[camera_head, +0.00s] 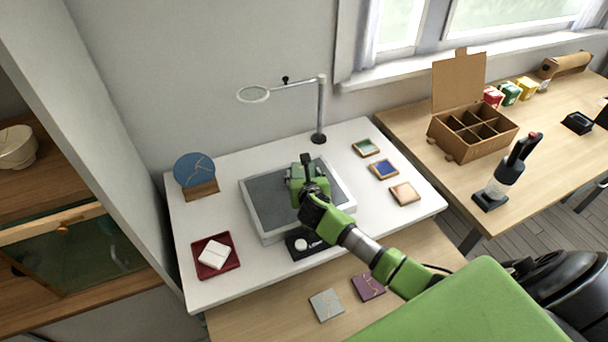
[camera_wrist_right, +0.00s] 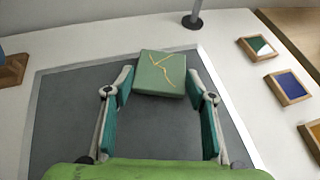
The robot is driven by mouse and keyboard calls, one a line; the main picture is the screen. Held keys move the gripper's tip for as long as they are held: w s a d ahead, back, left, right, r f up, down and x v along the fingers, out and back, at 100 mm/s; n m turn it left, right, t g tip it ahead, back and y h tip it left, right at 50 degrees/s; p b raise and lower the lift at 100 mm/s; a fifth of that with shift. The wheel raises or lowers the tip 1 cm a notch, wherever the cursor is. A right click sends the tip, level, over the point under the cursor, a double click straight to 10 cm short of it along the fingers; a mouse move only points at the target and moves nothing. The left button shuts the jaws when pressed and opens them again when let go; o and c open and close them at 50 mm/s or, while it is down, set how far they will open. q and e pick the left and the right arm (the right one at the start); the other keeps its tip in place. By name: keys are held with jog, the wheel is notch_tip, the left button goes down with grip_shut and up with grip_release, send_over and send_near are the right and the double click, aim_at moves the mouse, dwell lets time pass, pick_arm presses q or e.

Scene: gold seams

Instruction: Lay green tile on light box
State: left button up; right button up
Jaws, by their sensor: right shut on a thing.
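The green tile (camera_wrist_right: 162,74) with gold seams is between the fingertips of my right gripper (camera_wrist_right: 160,90) in the wrist view. In the head view my right gripper (camera_head: 308,180) is over the middle of the light box (camera_head: 268,232), a grey panel in a pale frame. The panel also fills the background of the wrist view (camera_wrist_right: 70,120). My right gripper is shut on the tile. The wrist view does not show clearly whether the tile touches the panel. My left gripper is not in view.
A magnifier lamp (camera_head: 319,110) stands behind the light box. Small framed tiles (camera_head: 384,169) line its right. A red tray (camera_head: 232,270) with a white piece and a blue disc (camera_head: 195,169) on a stand are left. A small black scale (camera_head: 293,251) sits in front.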

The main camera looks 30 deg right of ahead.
jog(key=shift+f, duration=0.15)
jog(key=o, duration=1.2)
jog(key=shift+r, duration=0.2)
jog(key=v, duration=1.2)
